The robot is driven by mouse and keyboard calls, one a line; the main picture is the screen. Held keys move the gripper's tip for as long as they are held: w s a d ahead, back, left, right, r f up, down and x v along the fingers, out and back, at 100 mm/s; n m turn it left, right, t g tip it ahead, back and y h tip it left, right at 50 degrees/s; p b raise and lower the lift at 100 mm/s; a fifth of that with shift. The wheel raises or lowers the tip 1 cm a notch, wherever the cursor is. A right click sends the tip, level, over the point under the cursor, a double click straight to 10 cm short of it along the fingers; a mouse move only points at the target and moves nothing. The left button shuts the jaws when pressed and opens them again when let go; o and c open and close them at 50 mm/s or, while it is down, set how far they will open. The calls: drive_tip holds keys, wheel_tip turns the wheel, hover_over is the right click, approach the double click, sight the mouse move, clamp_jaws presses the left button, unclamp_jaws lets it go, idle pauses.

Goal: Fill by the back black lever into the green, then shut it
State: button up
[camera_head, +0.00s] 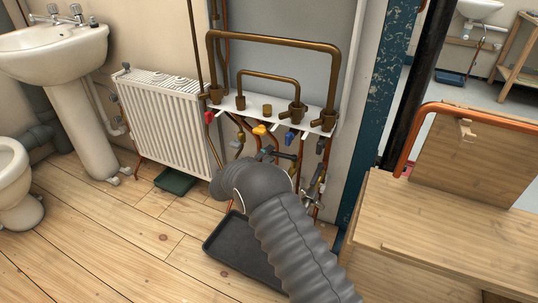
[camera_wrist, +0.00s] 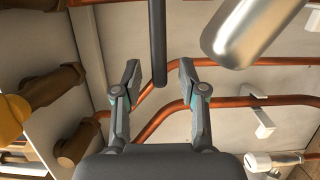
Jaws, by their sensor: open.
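In the wrist view a slim black lever (camera_wrist: 157,35) comes down from the top edge, its lower end between the two fingertips of my gripper (camera_wrist: 159,72). The fingers are apart, with a gap on each side of the lever. I cannot tell from the pictures whether it is the back one. In the head view my grey arm hides much of the lower pipework, and the lever cannot be made out clearly there. No gauge face or green zone can be made out in either view.
A white shelf (camera_head: 254,110) carries brass pipe fittings, with red (camera_head: 209,117), yellow (camera_head: 260,129) and blue (camera_head: 289,136) handles below. A silver cylinder (camera_wrist: 250,30) is close to the right finger. Copper pipes (camera_wrist: 265,102) run behind. A radiator (camera_head: 165,120) stands left, a wooden bench (camera_head: 450,230) right.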

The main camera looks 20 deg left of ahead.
drive_tip(key=shift+w+d, duration=0.1)
drive_tip(key=shift+w, duration=0.15)
